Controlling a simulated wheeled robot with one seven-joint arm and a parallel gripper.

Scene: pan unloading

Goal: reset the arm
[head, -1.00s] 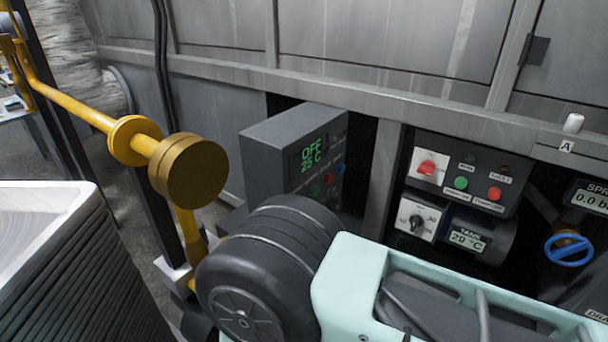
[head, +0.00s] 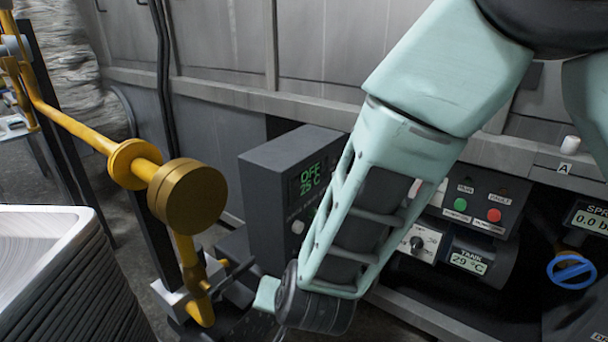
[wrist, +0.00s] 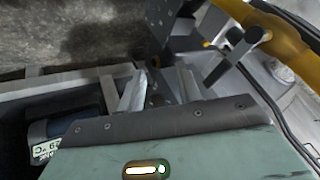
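My arm hangs down from the upper right of the head view, its light green links (head: 420,130) bent so that the wrist end is low in the middle. In the wrist view my gripper (wrist: 160,88) shows two grey fingers standing apart, with nothing held between them. In the head view the gripper is hard to make out against the dark parts near the bottom edge.
A yellow pipe (head: 85,132) with a round brass end (head: 190,197) stands left of the arm. A grey control box reading OFF 25 °C (head: 275,190) is behind it. Stacked trays (head: 70,250) fill the lower left. A blue valve wheel (head: 571,270) is at right.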

